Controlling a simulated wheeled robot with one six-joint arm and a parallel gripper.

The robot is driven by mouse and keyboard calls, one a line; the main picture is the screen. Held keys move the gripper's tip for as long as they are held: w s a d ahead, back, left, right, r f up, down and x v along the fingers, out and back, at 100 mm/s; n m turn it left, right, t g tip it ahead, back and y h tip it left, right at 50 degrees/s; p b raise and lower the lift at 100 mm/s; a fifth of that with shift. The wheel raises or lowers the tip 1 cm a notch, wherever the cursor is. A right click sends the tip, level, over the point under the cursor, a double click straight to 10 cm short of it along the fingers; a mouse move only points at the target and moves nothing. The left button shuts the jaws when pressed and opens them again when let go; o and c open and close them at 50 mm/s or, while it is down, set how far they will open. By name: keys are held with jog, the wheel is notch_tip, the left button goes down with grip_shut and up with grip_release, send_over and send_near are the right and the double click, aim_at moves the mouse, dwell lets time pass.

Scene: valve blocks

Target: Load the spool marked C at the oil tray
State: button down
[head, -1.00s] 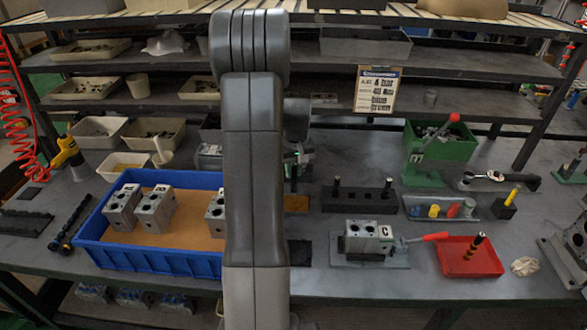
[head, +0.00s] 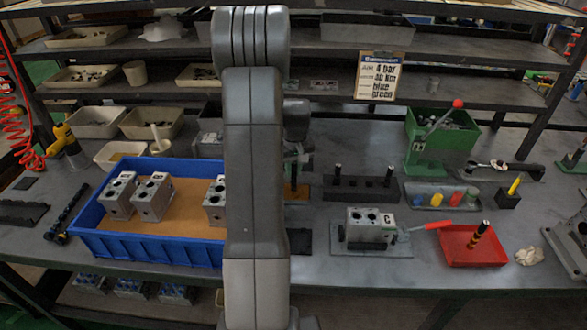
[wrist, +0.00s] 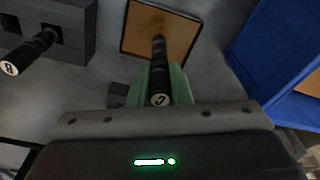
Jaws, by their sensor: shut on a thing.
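My gripper (wrist: 160,80) is shut on the black spool marked C (wrist: 159,100), its lettered cap facing the wrist camera. The far end of the spool points at the brown-floored oil tray (wrist: 187,30); I cannot tell whether it touches. In the head view the oil tray (head: 298,194) shows as an orange patch right of my arm, which hides most of the gripper. A grey valve block (head: 369,226) with a C label and open bores sits in a fixture to the right.
A dark rack (head: 359,189) holds two upright spools; one, marked B (wrist: 30,55), shows in the wrist view. A blue crate (head: 150,247) with valve blocks is at left. A red tray (head: 472,248) with a banded spool and a green press (head: 425,150) stand right.

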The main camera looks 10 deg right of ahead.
jog(key=shift+f+b, duration=0.5)
jog(key=shift+f, duration=0.05)
dwell(1.6)
jog(key=shift+r, duration=0.1)
jog(key=shift+r+p, duration=2.2)
jog(key=shift+r, duration=1.3)
jog(key=shift+s+f, duration=0.1)
jog(key=shift+f, duration=0.05)
